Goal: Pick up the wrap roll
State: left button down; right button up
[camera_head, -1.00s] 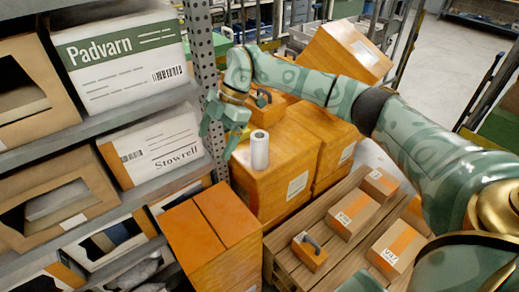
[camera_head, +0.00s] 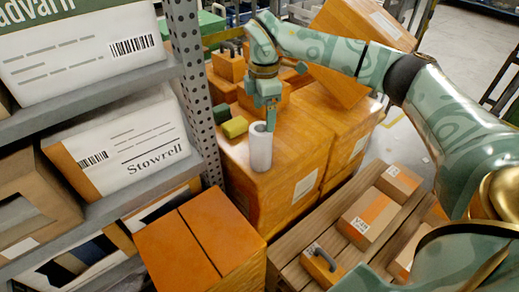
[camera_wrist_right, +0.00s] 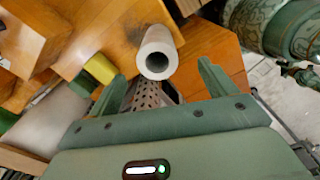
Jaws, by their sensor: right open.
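The wrap roll (camera_head: 260,152) is a white cylinder standing upright on a large orange-brown carton (camera_head: 275,195) beside the rack. My right gripper (camera_head: 268,118) points down at the roll's top, close to its right edge in the head view. In the right wrist view the roll (camera_wrist_right: 158,42) shows its hollow end between and beyond the two green fingers of the open right gripper (camera_wrist_right: 163,78). The fingers are not closed on it; whether one touches it I cannot tell. My left gripper is not in view.
A yellow block (camera_head: 235,127) and a dark green block (camera_head: 221,115) stand close left of the roll. Orange boxes with handles (camera_head: 228,66) are behind. The perforated rack post (camera_head: 190,90) rises at left. A pallet (camera_head: 345,225) with small boxes is at right.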

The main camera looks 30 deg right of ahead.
aim_at(263, 124)
notch_tip(263, 124, down, 5)
jog(key=shift+w+r+b, duration=0.15)
jog(key=shift+b, duration=0.3)
jog(key=f, duration=0.1)
jog(key=f+b, duration=0.1)
jog(key=f, duration=0.1)
jog(key=f+b, duration=0.1)
jog(key=f, duration=0.1)
jog(key=shift+w+a+f, duration=0.1)
jog(key=shift+w+a, duration=0.05)
jog(key=shift+w, duration=0.15)
jog(key=shift+s, duration=0.1)
jog(key=c, duration=1.3)
jog(key=shift+o, duration=0.2)
jog(key=shift+r, duration=0.25)
